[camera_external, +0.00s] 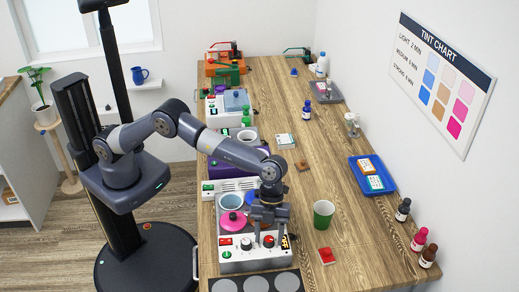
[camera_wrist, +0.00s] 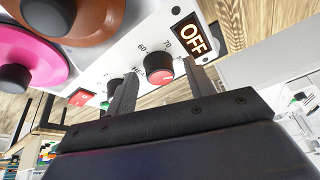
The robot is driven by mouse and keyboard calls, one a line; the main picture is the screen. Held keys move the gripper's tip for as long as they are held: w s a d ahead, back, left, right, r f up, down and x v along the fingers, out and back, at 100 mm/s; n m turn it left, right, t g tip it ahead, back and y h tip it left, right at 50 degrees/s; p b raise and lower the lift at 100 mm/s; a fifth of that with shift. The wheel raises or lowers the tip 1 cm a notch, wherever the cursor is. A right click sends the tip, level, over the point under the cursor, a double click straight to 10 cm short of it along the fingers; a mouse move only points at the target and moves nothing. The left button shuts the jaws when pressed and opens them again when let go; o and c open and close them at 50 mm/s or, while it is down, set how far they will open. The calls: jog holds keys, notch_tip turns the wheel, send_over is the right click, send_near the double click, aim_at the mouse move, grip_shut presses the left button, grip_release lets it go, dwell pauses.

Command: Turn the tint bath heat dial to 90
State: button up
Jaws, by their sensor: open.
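The tint bath (camera_external: 240,266) is a white box at the near end of the bench, with pots on top and controls on its front panel. A red-faced heat dial (camera_wrist: 160,70) shows in the wrist view, with 60 and 70 printed beside it. The dial (camera_external: 268,241) also shows below my gripper (camera_external: 266,229) in the external view. My gripper (camera_wrist: 164,71) is open and empty, one finger on each side of the dial in the wrist view. I cannot tell whether the fingers touch it. A display (camera_wrist: 190,39) reads OFF. The dial's pointer is too small to read.
A pink lid (camera_external: 232,221) covers one pot beside my gripper. A red switch (camera_wrist: 80,97) and a dark knob (camera_wrist: 113,87) are on the same panel.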

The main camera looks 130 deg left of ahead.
jog(key=n+t+y, duration=0.1)
jog(key=n, duration=0.3)
jog(key=shift+s+d, duration=0.1)
jog(key=n+y, duration=0.1)
jog(key=n, duration=0.2)
jog(key=shift+d+r+t, duration=0.1)
jog(key=shift+t, duration=0.3)
jog(key=n+y, duration=0.1)
jog(key=n, duration=0.1)
jog(key=n+p, duration=0.1)
jog(key=n, duration=0.1)
jog(key=shift+d+n+y, duration=0.15)
jog(key=shift+n+y, duration=0.15)
jog(key=shift+y, duration=0.1)
jog(key=n+y+p, duration=0.1)
jog(key=n, duration=0.2)
jog(key=shift+p, duration=0.3)
jog(key=shift+r+n, duration=0.25)
jog(key=shift+n, duration=0.05)
jog(key=d+b+v, duration=0.1)
jog(key=b+v, duration=0.1)
jog(key=v, duration=0.8)
jog(key=s+d+f+b, duration=0.1)
jog(key=s, duration=1.3)
jog(key=s+d+f+m+g+b, duration=0.1)
jog(key=s+d+b, duration=0.1)
jog(key=s, duration=1.1)
jog(key=shift+s+f, duration=0.35)
